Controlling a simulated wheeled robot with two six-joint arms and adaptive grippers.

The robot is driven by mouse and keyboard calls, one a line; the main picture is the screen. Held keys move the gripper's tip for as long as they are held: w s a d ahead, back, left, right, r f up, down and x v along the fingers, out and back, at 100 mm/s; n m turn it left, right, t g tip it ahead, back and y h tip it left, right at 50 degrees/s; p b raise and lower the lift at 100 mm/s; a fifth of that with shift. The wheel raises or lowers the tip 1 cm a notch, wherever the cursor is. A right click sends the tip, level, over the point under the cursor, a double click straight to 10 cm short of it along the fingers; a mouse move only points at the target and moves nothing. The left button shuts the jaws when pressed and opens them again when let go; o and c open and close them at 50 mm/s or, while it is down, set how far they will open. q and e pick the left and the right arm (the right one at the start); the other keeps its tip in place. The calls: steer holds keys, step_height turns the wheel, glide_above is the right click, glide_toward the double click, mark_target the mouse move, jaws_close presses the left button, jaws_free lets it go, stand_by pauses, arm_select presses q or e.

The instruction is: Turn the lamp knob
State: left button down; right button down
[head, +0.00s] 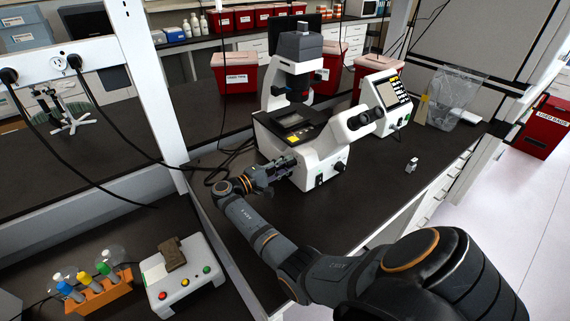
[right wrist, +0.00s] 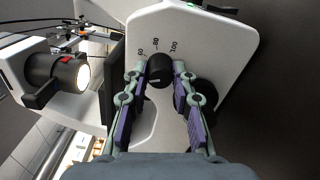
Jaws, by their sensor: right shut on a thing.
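The white microscope (head: 318,150) stands on the dark bench in the head view. My right gripper (head: 284,165) reaches its left side, and the arm and gripper hide the knob there in that view. In the right wrist view, the round black lamp knob (right wrist: 160,70) sits on a white panel with printed number marks around it. A short light line shows on the knob. My right gripper (right wrist: 160,76) is shut on the knob, one fingertip on each side. A lit lamp (right wrist: 72,74) shows at the left of the wrist view. My left gripper is not in view.
A white device with a screen (head: 385,100) stands right of the microscope. Red bins (head: 236,76) stand behind it. A small white item (head: 411,165) lies on the bench at the right. A button box (head: 182,274) and an orange tube rack (head: 100,293) are at lower left.

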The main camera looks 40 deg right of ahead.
steer(key=c, duration=1.1)
jaws_free()
steer(key=w+a, duration=0.1)
steer(key=a, duration=1.1)
steer(key=shift+w, duration=0.2)
steer(key=shift+f, duration=0.1)
